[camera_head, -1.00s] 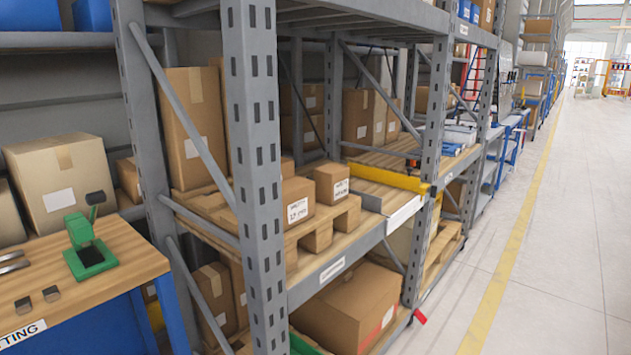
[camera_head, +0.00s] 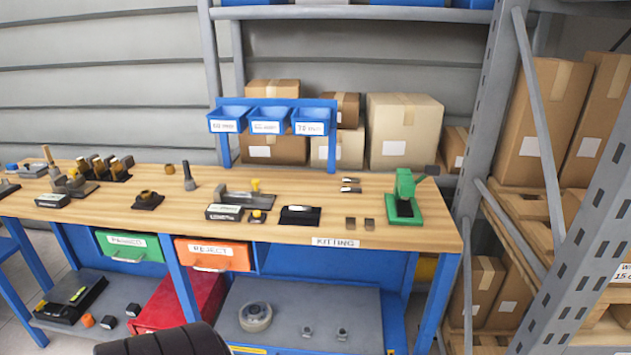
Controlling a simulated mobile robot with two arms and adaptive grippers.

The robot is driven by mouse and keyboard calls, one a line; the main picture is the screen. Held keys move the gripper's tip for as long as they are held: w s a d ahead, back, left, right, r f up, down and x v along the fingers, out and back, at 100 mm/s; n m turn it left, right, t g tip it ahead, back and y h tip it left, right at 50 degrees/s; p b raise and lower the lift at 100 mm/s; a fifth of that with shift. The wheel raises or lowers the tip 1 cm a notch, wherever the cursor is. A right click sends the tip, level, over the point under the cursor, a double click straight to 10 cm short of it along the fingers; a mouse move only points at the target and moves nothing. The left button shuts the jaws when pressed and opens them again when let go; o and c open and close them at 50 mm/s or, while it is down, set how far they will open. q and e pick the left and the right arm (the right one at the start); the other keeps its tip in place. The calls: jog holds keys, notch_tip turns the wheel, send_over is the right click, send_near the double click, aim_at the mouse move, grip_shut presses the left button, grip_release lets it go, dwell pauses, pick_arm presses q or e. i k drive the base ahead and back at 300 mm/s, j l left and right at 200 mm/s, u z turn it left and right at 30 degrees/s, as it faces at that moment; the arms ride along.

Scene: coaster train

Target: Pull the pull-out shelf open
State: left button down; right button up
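No shelf in the head view is clearly marked as the pull-out shelf. A grey lower shelf (camera_head: 290,302) under the kitting bench has a small yellow label at its front edge; I cannot tell if it slides. A round grey tape-like roll (camera_head: 255,317) and two small metal parts lie on it. Neither of my grippers can be made out. A dark ribbed shape enters at the bottom edge and hides part of the floor and lower bench area.
The wooden bench top (camera_head: 400,232) holds several tools, including a green press (camera_head: 404,195). Under it are a green drawer (camera_head: 128,245), an orange drawer (camera_head: 213,255) and a red box (camera_head: 180,302). A grey rack upright (camera_head: 490,110) and cartons stand at the right.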

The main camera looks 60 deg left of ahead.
aim_at(326, 306)
jog(key=u, duration=1.95)
